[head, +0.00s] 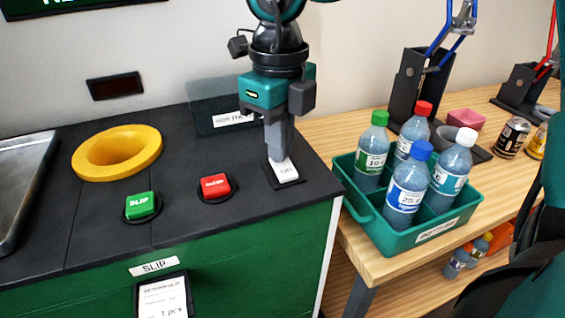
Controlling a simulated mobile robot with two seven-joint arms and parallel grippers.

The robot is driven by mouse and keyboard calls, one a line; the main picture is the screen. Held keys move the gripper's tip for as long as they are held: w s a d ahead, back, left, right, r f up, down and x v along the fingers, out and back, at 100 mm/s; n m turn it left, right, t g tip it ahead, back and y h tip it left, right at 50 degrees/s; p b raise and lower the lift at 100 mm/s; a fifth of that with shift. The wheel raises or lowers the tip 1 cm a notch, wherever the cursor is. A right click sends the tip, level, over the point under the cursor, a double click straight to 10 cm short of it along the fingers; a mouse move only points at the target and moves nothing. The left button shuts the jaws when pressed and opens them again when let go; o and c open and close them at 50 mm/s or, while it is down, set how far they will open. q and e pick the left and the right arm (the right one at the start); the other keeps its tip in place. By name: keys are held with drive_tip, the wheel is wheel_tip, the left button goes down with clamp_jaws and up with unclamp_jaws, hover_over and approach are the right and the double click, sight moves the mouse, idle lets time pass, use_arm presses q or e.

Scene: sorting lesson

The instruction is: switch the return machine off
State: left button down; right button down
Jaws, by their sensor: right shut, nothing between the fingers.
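A white rocker switch (286,172) with dark lettering, perhaps "ON", sits on a black plate at the right end of the dark machine top (235,222). My right gripper (278,158) points straight down over the switch. Its fingers are shut and empty, and the tips are at the far edge of the switch, hiding part of it. I cannot tell whether they touch or press it. My left gripper is not in view.
A yellow ring (90,165) surrounds an opening at the machine's left. Behind the gripper stands a dark, labelled panel (205,110). A green crate (385,237) of bottles stands right of the machine on a wooden table (352,245). Cans and can crushers are farther back.

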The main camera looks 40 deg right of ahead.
drive_tip(key=shift+f, duration=0.3)
drive_tip(key=shift+r, duration=0.2)
drive_tip(key=shift+r+p, duration=1.75)
drive_tip(key=shift+r, duration=1.65)
